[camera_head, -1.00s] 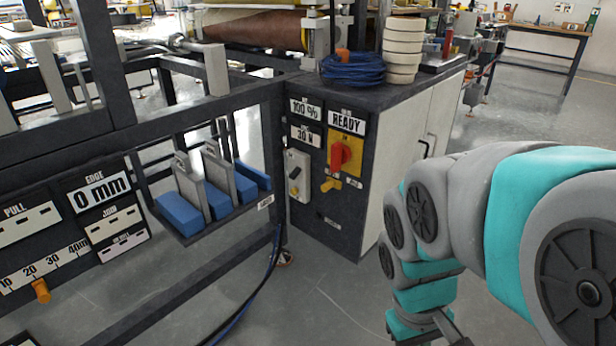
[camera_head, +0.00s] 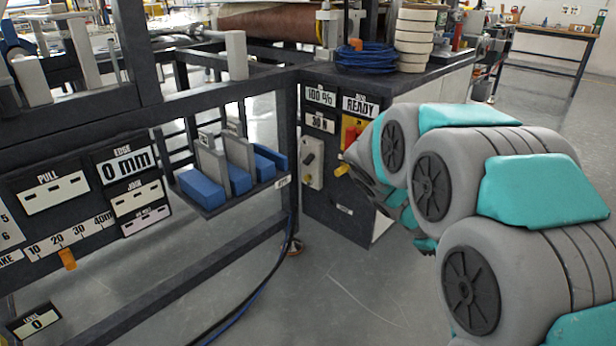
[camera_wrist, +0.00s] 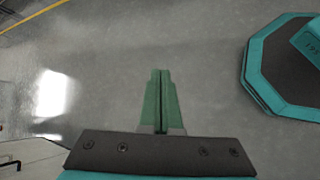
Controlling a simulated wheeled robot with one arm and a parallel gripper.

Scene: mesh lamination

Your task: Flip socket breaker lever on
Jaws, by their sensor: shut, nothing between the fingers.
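A grey box (camera_head: 312,163) with a small dark lever or knob (camera_head: 308,159) is on the dark cabinet panel in the head view. I cannot read which way its lever stands. My gripper (camera_wrist: 160,74) shows in the wrist view with its green fingers shut together and empty, above bare floor. In the head view my arm reaches in front of the panel's right side, and I cannot make out the fingers there.
An orange-yellow handle (camera_head: 342,170) sticks out right of the grey box, close to my arm. Blue blocks (camera_head: 202,189) lie on a shelf left of the panel. A blue cable coil (camera_head: 364,57) and stacked rolls (camera_head: 415,37) stand on the cabinet. The floor (camera_head: 350,280) in front is clear.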

